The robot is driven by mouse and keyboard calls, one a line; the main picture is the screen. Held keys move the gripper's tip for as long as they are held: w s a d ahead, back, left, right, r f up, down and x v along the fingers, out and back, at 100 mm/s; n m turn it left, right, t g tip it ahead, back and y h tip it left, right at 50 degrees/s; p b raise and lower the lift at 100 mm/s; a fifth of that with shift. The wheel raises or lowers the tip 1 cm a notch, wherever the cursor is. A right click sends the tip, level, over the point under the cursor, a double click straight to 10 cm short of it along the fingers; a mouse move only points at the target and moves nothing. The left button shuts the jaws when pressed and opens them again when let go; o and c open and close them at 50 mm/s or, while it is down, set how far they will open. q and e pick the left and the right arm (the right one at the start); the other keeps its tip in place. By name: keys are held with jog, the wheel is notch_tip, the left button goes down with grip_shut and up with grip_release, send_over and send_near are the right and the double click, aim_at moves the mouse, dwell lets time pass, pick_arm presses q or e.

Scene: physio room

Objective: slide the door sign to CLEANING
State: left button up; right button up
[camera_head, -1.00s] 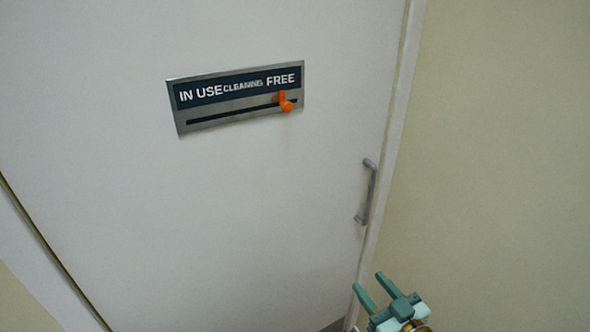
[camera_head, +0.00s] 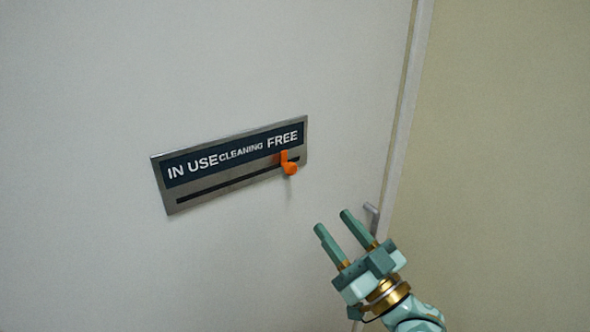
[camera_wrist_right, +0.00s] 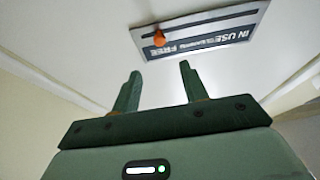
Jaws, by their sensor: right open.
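The door sign (camera_head: 235,165) is a grey metal plate on the white door, with a dark band reading IN USE, CLEANING and FREE from left to right. Its orange slider knob (camera_head: 289,165) stands at the right end of the slot, under FREE. In the right wrist view the sign (camera_wrist_right: 205,33) appears upside down, with the orange knob (camera_wrist_right: 159,38) beyond the fingertips. My right gripper (camera_head: 332,220) is open and empty, below and right of the knob, apart from it. It also shows in the right wrist view (camera_wrist_right: 160,68). My left gripper is not in view.
A grey door handle (camera_head: 371,217) is partly hidden behind my right gripper. The door frame (camera_head: 408,110) runs along the door's right side, with a bare beige wall (camera_head: 510,150) beyond. The door surface around the sign is clear.

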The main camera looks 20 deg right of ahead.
aim_at(292, 171)
jog(key=p+x, duration=0.2)
jog(key=x, duration=0.9)
jog(key=shift+w+a, duration=0.1)
jog(key=shift+w, duration=0.25)
jog(key=shift+w+a+r, duration=0.15)
jog(key=shift+w+r, duration=0.05)
jog(key=shift+w, duration=0.2)
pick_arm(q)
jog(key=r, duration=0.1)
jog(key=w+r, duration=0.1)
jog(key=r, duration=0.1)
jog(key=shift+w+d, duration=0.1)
pick_arm(e)
jog(key=shift+w, duration=0.1)
grip_shut()
pick_arm(q)
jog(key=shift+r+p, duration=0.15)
jog(key=shift+p, duration=0.2)
pick_arm(e)
jog(key=shift+a, duration=0.1)
